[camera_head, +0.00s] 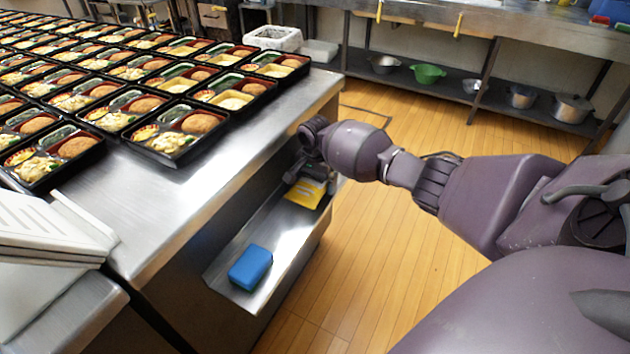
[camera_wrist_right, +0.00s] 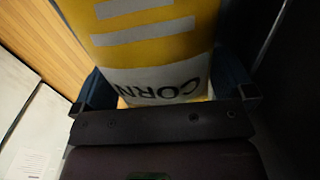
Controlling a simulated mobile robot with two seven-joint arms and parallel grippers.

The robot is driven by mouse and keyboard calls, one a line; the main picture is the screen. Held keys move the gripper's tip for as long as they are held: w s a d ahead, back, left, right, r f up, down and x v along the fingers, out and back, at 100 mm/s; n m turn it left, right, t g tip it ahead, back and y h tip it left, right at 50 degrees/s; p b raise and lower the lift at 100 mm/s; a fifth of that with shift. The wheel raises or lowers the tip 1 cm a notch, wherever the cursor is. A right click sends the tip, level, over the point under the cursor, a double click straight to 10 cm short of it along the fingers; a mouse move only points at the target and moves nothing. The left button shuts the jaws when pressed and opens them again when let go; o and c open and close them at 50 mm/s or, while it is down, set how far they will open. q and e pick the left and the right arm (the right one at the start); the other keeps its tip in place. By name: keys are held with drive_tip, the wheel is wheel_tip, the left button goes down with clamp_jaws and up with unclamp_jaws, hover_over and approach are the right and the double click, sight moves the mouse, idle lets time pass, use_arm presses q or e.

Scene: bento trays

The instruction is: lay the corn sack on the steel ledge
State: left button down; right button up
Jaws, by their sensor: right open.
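The corn sack (camera_head: 306,192) is yellow with a white and grey label. It rests on the far part of the steel ledge (camera_head: 281,235), under the edge of the counter. In the right wrist view the sack (camera_wrist_right: 158,50) fills the middle, its word CORN upside down. My right gripper (camera_head: 303,172) is at the sack, partly hidden by my wrist and the counter edge. Its fingers are open, one on each side of the sack in the right wrist view (camera_wrist_right: 168,92). I cannot tell whether they touch it. My left gripper is not in view.
A blue box (camera_head: 251,267) lies on the near part of the ledge, with bare steel between it and the sack. Wooden floor is clear to the right.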

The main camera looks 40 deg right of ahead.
wheel_tip(320, 180, up, 7)
drive_tip(key=p, duration=0.2)
drive_tip(key=shift+r+p, duration=0.15)
drive_tip(key=shift+p, duration=0.15)
drive_tip(key=shift+r, duration=0.2)
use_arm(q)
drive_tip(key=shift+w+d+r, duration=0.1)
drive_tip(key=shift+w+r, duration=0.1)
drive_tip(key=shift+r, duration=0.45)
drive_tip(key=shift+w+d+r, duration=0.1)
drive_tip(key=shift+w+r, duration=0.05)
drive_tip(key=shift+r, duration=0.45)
use_arm(e)
drive_tip(key=shift+f, duration=0.15)
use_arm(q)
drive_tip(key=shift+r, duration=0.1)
